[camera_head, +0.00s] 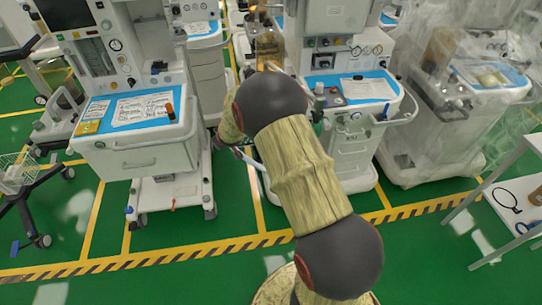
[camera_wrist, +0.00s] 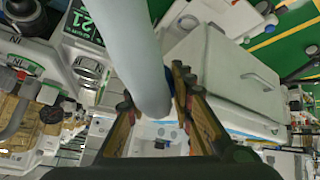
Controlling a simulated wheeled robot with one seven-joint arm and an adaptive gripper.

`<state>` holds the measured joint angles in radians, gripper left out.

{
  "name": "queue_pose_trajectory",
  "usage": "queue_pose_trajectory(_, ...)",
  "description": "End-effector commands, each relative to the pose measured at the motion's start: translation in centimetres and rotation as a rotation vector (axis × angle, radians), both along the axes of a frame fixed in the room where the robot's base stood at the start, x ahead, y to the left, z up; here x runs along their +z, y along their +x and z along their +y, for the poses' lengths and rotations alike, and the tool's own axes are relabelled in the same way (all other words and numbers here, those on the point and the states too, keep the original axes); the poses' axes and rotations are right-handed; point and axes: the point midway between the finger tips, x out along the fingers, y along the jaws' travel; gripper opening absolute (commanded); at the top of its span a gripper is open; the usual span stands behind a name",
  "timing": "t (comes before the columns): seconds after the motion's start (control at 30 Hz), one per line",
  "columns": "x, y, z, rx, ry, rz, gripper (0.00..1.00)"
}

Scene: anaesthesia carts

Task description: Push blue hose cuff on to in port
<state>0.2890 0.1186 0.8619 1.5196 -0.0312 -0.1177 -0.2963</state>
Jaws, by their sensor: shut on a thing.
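My gripper (camera_wrist: 155,92) is shut on the lower end of a thick pale grey hose (camera_wrist: 132,45) in the wrist view. The hose runs up out of that view, between my brown fingers. A strip of the blue cuff (camera_wrist: 171,82) shows beside the right fingertip; the rest is hidden by the hose and fingers.
An anaesthesia cart (camera_head: 140,160) stands left of my arm and another cart (camera_head: 352,150) stands right of it. A plastic-covered cart (camera_head: 440,110) is farther right. A white table (camera_head: 537,143) is at the right edge. Green floor (camera_head: 190,265) is clear in front.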

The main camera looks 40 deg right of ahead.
Motion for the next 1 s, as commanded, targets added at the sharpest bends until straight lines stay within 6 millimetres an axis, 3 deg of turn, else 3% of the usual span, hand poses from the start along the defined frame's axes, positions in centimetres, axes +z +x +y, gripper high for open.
queue_pose_trajectory(0.37, -4.2, -2.1, -5.5, -0.077, -0.085, -0.258, 0.02)
queue_pose_trajectory(0.57, -6.6, -5.8, -9.9, -0.149, -0.179, -0.478, 0.02)
queue_pose_trajectory(0.7, -7.2, -9.5, -12.2, -0.198, -0.248, -0.611, 0.02)
queue_pose_trajectory(0.9, -7.0, -13.9, -13.7, -0.245, -0.315, -0.72, 0.02)
queue_pose_trajectory(1.0, -6.7, -14.9, -13.9, -0.252, -0.328, -0.74, 0.02)
